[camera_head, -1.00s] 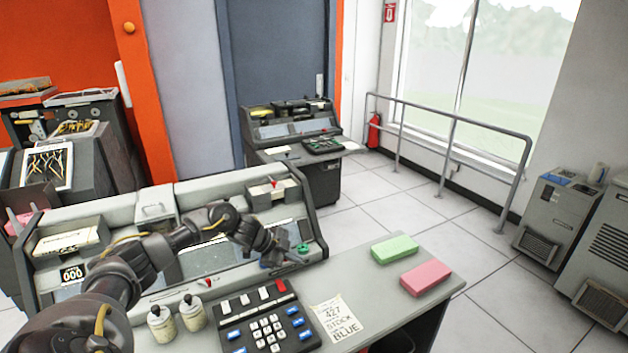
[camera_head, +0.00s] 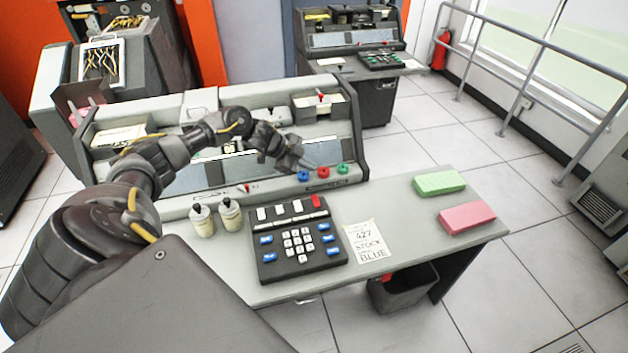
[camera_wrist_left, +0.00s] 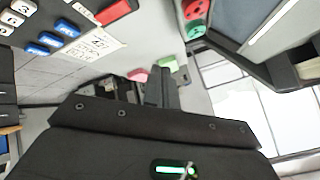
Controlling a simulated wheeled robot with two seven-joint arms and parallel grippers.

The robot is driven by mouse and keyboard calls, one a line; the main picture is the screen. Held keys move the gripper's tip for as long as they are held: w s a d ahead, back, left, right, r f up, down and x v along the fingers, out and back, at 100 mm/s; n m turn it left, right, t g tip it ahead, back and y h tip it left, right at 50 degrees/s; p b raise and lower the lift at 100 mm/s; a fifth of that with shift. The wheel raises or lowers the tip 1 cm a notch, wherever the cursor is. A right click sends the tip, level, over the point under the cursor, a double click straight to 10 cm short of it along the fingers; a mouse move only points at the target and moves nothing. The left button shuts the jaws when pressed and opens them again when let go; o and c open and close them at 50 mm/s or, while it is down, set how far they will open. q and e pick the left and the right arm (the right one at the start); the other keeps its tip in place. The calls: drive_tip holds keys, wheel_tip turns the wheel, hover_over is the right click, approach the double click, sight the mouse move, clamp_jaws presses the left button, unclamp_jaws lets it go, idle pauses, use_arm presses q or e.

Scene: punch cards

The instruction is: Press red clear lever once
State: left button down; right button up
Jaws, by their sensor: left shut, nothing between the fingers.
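Several red parts show, and I cannot tell for sure which is the clear lever. A red lever-like key (camera_head: 318,202) stands at the top right corner of the dark keypad (camera_head: 303,262), beside white keys; it also shows in the left wrist view (camera_wrist_left: 113,11). A small red-tipped lever (camera_head: 247,188) sits on the machine's front ledge. Another red-tipped lever (camera_head: 320,97) stands at the machine's upper right. My left gripper (camera_head: 312,166) is shut and empty, above the machine near the blue, red and green buttons. It shows in the left wrist view (camera_wrist_left: 161,85), apart from the red key.
Two small bottles (camera_head: 231,216) stand left of the keypad. A paper note (camera_head: 367,247) lies to its right. Green (camera_head: 439,183) and pink (camera_head: 467,218) card stacks lie on the desk (camera_head: 410,232). A dark bin (camera_head: 403,290) stands below. Clear desk lies between note and stacks.

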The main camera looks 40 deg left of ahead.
sight(316, 201)
use_arm(q)
drive_tip(key=f+b, duration=0.3)
drive_tip(key=f, duration=0.1)
drive_tip(key=f+b, duration=0.2)
drive_tip(key=shift+s+d+f+b, duration=0.2)
drive_tip(key=shift+s+d+b, duration=0.1)
drive_tip(key=shift+d+f+b, duration=0.15)
drive_tip(key=shift+f+b, duration=0.15)
drive_tip(key=shift+f, duration=0.65)
idle(0.6)
idle(0.4)
drive_tip(key=shift+f, duration=0.4)
drive_tip(key=shift+f, duration=0.25)
idle(0.3)
